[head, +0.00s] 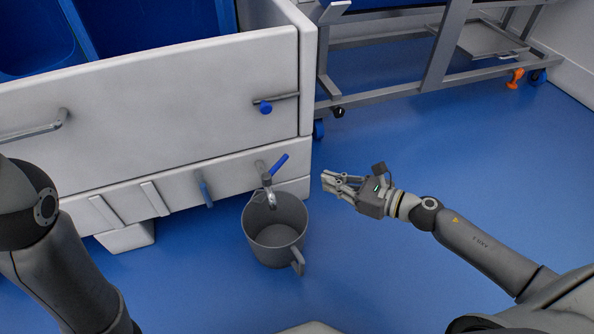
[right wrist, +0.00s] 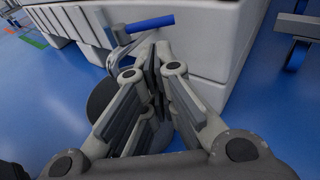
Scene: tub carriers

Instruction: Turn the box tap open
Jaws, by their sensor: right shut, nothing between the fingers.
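The box tap (head: 268,186) sticks out low on the front of the white box (head: 160,90), with a blue lever handle (head: 279,164) slanting up to the right. A grey bucket (head: 276,226) stands on the floor under the tap. My right gripper (head: 326,181) is to the right of the tap and bucket, apart from both, shut and empty. In the right wrist view the blue handle (right wrist: 150,23) lies beyond the fingertips (right wrist: 152,62), and the bucket is partly hidden behind the fingers. My left arm shows at the left edge; its gripper is out of view.
A metal wheeled rack (head: 430,75) stands behind at the right, with an orange caster brake (head: 515,79). A blue knob (head: 265,107) sits on the box's upper panel. The blue floor right of the bucket is clear.

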